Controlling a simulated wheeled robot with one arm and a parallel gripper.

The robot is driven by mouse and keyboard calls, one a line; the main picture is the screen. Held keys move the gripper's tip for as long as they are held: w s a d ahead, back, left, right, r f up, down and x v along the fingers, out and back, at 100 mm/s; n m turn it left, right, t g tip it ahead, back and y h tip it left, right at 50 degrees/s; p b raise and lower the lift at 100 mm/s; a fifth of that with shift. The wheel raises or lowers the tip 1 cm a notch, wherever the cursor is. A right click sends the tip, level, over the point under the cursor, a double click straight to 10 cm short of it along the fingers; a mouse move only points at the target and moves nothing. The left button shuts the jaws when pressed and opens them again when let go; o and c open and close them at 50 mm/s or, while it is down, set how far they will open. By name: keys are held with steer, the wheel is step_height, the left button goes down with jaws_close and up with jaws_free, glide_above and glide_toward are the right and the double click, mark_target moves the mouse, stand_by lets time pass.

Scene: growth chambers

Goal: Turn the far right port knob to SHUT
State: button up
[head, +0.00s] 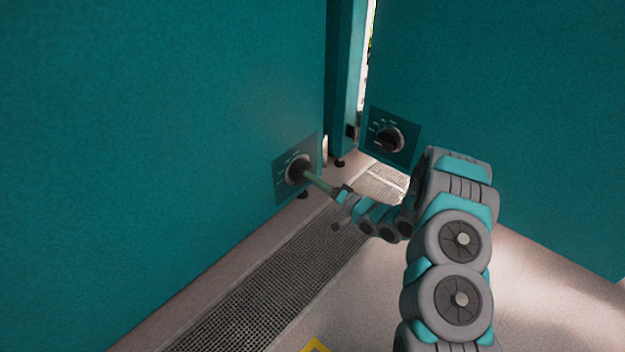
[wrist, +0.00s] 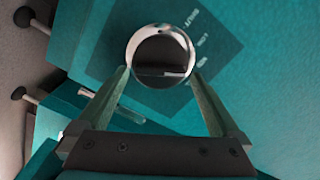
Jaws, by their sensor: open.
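Two round dark knobs show in the head view, each on a darker teal label plate. One knob (head: 298,169) is on the left teal chamber wall; the other knob (head: 389,140) is on the right-hand chamber. My gripper (head: 309,178) reaches the left wall's knob. In the wrist view that knob (wrist: 162,56) has a bright metal rim and a dark face with a bar lying roughly crosswise. My gripper's open fingers (wrist: 156,73) stand on either side of its lower rim; contact is unclear. Small white lettering, with a word like SHUT, runs at the knob's upper right. The pointer's setting is unclear.
A floor grate (head: 270,295) runs along the left chamber's base. A narrow gap with a teal post (head: 345,75) separates the chambers. The right chamber wall (head: 510,120) stands behind my arm. Dark round chamber feet (wrist: 23,16) show at the left of the wrist view.

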steer(key=shift+x, duration=0.95)
steer(key=shift+c, duration=0.2)
steer(key=c, duration=1)
steer(key=shift+n, duration=0.4)
steer(key=shift+n+b, duration=2.2)
steer(key=shift+n, duration=3.3)
